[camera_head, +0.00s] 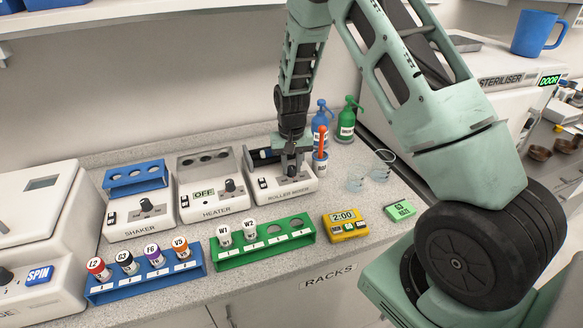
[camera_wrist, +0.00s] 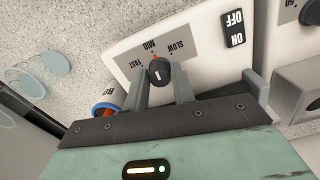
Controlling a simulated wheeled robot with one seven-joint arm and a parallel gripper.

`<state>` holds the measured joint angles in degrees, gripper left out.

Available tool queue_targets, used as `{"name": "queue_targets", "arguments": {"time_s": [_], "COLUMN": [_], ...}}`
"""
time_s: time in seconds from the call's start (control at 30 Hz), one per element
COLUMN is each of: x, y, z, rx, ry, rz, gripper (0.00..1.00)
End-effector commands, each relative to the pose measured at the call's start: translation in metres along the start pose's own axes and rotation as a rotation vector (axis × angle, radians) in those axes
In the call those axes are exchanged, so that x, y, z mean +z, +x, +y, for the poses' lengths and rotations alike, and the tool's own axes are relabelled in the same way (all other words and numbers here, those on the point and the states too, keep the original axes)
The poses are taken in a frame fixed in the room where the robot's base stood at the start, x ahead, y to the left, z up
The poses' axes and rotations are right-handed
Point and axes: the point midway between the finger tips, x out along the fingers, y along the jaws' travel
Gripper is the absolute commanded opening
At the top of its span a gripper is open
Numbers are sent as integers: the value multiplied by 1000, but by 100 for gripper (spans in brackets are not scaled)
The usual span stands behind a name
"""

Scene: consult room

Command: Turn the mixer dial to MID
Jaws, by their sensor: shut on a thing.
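The roller mixer (camera_head: 268,187) is a white box at the back of the counter, right of the heater. Its black dial (camera_wrist: 159,74) shows in the wrist view, on a grey plate marked FAST, MID and SLOW. The dial's red pointer tip points towards the MID label (camera_wrist: 149,46). My gripper (camera_wrist: 160,85) has its two fingers on either side of the dial and is shut on it. In the head view my gripper (camera_head: 291,172) comes down onto the front of the mixer and hides the dial.
A rocker switch marked ON and OFF (camera_wrist: 233,29) sits beside the dial plate. A cup with a red-capped item (camera_head: 320,158) stands close right of the mixer. The green rack (camera_head: 262,252) and yellow timer (camera_head: 345,226) lie in front. Glass beakers (camera_head: 381,172) stand farther right.

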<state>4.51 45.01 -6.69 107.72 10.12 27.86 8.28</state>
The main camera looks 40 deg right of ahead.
Motion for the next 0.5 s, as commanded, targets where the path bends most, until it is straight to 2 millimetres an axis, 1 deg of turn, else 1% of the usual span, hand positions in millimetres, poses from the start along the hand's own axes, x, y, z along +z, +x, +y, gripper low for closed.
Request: {"name": "queue_targets", "arguments": {"time_s": [0.2,0.5], "x": [0,0], "y": [-1,-1], "z": [0,0], "rx": [-1,-1], "ry": [-45,-53], "rz": [1,1], "gripper": [3,3]}}
